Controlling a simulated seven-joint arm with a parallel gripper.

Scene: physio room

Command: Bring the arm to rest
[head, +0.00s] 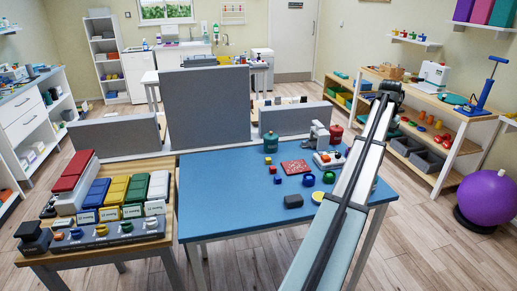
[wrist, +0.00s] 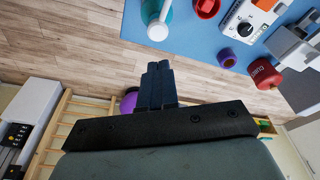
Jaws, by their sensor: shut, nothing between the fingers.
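My arm (head: 345,200) reaches from the bottom of the head view up and right, across the right side of the blue table (head: 218,200). Its far end is a dark part near the low wooden shelf in the picture; the fingers cannot be made out there. In the wrist view my gripper (wrist: 158,68) shows its two dark fingers together, with nothing between them. The fingertips are over the wooden floor, just off the edge of the blue table, beside a teal-and-white item (wrist: 160,18).
Small coloured items, a red board (head: 296,168) and a white device (head: 329,160) sit on the blue table. Grey screens (head: 205,105) stand behind it. A shelf unit (head: 455,120) and purple ball (head: 487,196) are at right.

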